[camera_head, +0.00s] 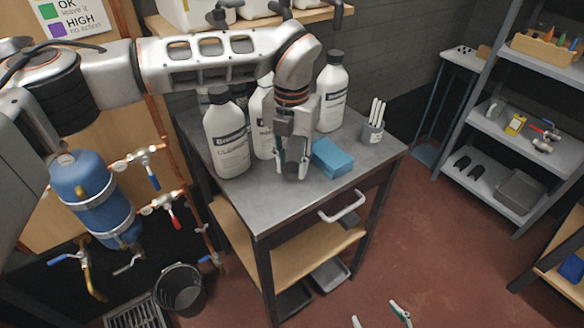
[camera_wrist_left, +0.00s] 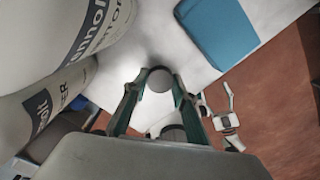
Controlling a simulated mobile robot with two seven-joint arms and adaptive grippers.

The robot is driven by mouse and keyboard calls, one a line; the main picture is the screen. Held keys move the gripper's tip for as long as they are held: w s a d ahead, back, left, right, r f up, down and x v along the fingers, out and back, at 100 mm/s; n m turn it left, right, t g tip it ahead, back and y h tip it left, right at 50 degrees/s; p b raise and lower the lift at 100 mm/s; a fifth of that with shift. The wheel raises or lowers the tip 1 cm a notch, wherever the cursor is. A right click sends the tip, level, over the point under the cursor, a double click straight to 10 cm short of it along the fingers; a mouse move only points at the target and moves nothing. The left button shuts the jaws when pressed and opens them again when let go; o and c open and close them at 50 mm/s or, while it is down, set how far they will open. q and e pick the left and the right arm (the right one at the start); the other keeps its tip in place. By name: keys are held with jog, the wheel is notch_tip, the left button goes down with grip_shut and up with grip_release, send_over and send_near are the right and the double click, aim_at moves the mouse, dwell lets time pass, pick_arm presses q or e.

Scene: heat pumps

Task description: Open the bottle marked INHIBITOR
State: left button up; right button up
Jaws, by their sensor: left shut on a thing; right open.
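My left gripper (camera_head: 291,168) points down over the workbench. It is shut on a small dark round cap (camera_head: 291,172), which shows as a grey disc in the left wrist view (camera_wrist_left: 160,80). In the left wrist view a large white bottle (camera_wrist_left: 60,25) has a label ending in "TOR", matching INHIBITOR; its top is out of that view. Another bottle (camera_wrist_left: 45,110) there has a label ending in "ER". In the head view a middle white bottle (camera_head: 261,125) stands just left of my gripper, its top hidden by my arm. My right gripper (camera_head: 378,317) is open and empty at the bottom edge.
The bench's front corner is clear.

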aim_at(292, 167)
pick_arm(q)
jog(key=shift+f, duration=0.95)
jog(key=shift+r, duration=0.1)
pick_arm(e)
jog(key=shift+w, duration=0.1)
pick_arm(q)
jog(key=shift+f, duration=0.2)
jog(key=o, duration=1.2)
jog(key=shift+o, duration=0.2)
pick_arm(e)
jog(key=shift+w+r, duration=0.2)
jog(key=shift+w, duration=0.2)
pick_arm(q)
notch_tip(292, 167, up, 11)
jog(key=shift+f+p, duration=0.1)
jog(key=shift+p, duration=0.2)
jog(key=shift+r, duration=0.8)
pick_arm(e)
jog(key=shift+s+a+r, duration=0.1)
jog(key=shift+s, duration=0.25)
